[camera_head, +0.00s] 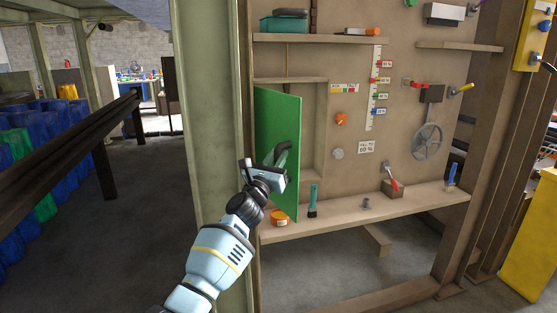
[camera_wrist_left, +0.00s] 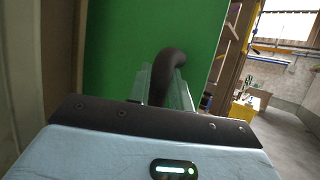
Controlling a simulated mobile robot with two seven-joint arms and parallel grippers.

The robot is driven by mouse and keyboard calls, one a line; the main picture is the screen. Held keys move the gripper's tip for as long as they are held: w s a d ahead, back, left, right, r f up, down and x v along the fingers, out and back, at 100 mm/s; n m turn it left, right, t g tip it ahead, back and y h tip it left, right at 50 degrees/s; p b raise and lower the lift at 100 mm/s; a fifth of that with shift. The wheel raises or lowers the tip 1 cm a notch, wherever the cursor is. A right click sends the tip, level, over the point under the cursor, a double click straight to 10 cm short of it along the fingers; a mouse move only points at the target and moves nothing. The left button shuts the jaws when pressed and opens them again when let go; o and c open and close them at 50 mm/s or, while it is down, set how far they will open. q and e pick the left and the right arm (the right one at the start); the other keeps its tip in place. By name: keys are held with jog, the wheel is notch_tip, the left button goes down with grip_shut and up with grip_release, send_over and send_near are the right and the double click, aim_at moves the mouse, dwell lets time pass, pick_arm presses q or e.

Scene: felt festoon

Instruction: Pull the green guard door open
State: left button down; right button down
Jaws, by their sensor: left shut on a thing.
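The green guard door (camera_head: 276,125) stands ajar on the left of the brown board, swung out from a recessed cabinet frame (camera_head: 313,130). Its dark curved handle (camera_head: 283,152) sits on the green face. My left gripper (camera_head: 278,165) is at the handle and shut on it. In the left wrist view the green door (camera_wrist_left: 135,45) fills the middle, and the dark handle (camera_wrist_left: 168,70) rises between the fingers of my left gripper (camera_wrist_left: 163,88). The fingertips are partly hidden behind the gripper body in the head view. My right gripper is not in view.
A wooden shelf (camera_head: 400,206) below the door carries an orange tape roll (camera_head: 279,217), a teal-handled tool (camera_head: 313,200) and a red lever box (camera_head: 393,188). A pale green post (camera_head: 204,110) stands close left of the door. Open floor (camera_head: 140,210) lies further left.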

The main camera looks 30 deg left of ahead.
pick_arm(q)
jog(key=shift+a+r, duration=0.3)
jog(key=shift+r, duration=0.1)
jog(key=c, duration=1.6)
grip_release()
jog(key=shift+o, duration=1.3)
jog(key=shift+a+f, duration=0.1)
jog(key=shift+f, duration=0.05)
jog(key=shift+d, duration=0.2)
jog(key=shift+f, duration=0.1)
jog(key=v, duration=0.7)
jog(key=shift+s+f+p, duration=0.3)
jog(key=shift+s+p, duration=0.05)
jog(key=shift+p, duration=0.1)
